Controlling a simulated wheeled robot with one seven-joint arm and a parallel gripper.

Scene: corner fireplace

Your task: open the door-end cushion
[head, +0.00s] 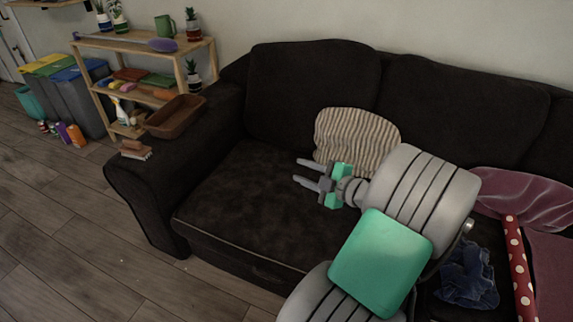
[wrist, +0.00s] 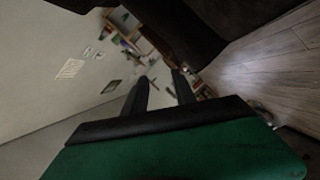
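The dark brown sofa's left seat cushion (head: 235,200) lies flat and closed down in the head view, with a pale piping line along its front edge. This is the seat nearest the sofa's left arm (head: 160,195). My gripper (head: 298,170) is above the right part of this seat, its two grey fingers apart and pointing left. Nothing is between them. In the wrist view the fingers (wrist: 160,76) are also apart and empty. A dark sofa surface (wrist: 175,25) fills the upper part there. My arm hides the seat's right end.
A striped pillow (head: 355,138) leans on the backrest beside my gripper. A brown tray (head: 176,116) and a brush (head: 135,150) sit on the sofa arm. Blue jeans (head: 466,280), a dotted red roll (head: 519,265) and a maroon cloth (head: 535,200) lie right. Floor at front left is clear.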

